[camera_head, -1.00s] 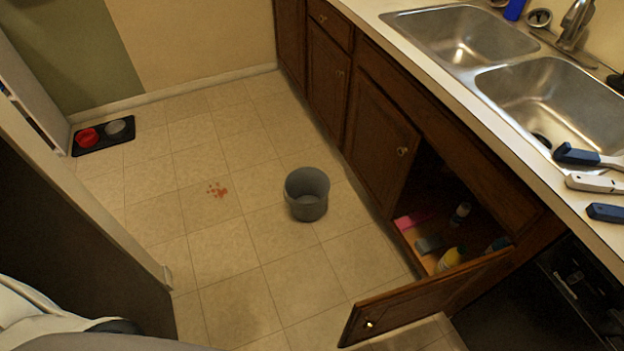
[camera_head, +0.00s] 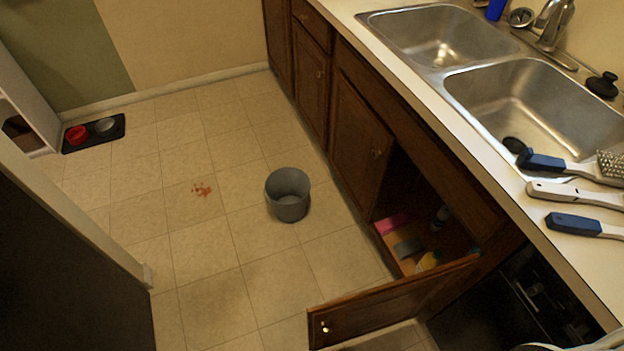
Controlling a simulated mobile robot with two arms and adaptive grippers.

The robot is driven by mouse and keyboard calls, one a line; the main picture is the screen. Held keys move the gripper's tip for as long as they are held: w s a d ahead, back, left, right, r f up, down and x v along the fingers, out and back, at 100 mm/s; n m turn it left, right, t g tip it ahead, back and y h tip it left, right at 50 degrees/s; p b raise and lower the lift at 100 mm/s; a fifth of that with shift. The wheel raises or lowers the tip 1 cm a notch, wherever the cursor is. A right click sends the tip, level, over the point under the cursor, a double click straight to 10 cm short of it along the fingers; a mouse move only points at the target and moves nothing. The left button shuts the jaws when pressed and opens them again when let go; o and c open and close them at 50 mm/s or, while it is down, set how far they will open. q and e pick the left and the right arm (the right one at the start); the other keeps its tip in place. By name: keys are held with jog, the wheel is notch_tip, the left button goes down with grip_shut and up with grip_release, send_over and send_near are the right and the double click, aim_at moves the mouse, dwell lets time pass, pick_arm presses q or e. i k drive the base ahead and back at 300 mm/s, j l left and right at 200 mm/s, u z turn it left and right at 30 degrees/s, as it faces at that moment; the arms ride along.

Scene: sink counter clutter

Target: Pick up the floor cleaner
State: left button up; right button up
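The floor cleaner is not clearly told apart. Several bottles stand inside the open under-sink cabinet (camera_head: 400,268). A yellow bottle (camera_head: 428,262) is near the front, partly hidden by the open cabinet door (camera_head: 370,305). A small bottle with a pale body (camera_head: 440,217) stands deeper inside. A blue-green cap (camera_head: 474,251) shows just above the door's edge. Labels are too small to read. Neither of my grippers is in view; only a pale piece of my body shows at the bottom right corner.
A grey bucket (camera_head: 288,196) stands on the tiled floor, near a red stain (camera_head: 202,190). Pet bowls sit on a black mat (camera_head: 118,134) at the far left. Brushes (camera_head: 583,225) lie on the counter by the double sink (camera_head: 540,105). The floor left of the open door is clear.

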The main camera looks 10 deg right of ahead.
aim_at(430, 260)
jog(key=j+z, duration=0.7)
jog(key=i+j+z, duration=0.15)
jog(key=j+z, duration=0.15)
jog(key=z, duration=0.15)
jog(key=i+j+z, duration=0.1)
jog(key=j+z, duration=0.3)
jog(key=i+j+z, duration=0.1)
jog(key=j+z, duration=0.15)
jog(key=z, duration=0.2)
jog(key=j+z, duration=0.45)
jog(key=l, duration=0.1)
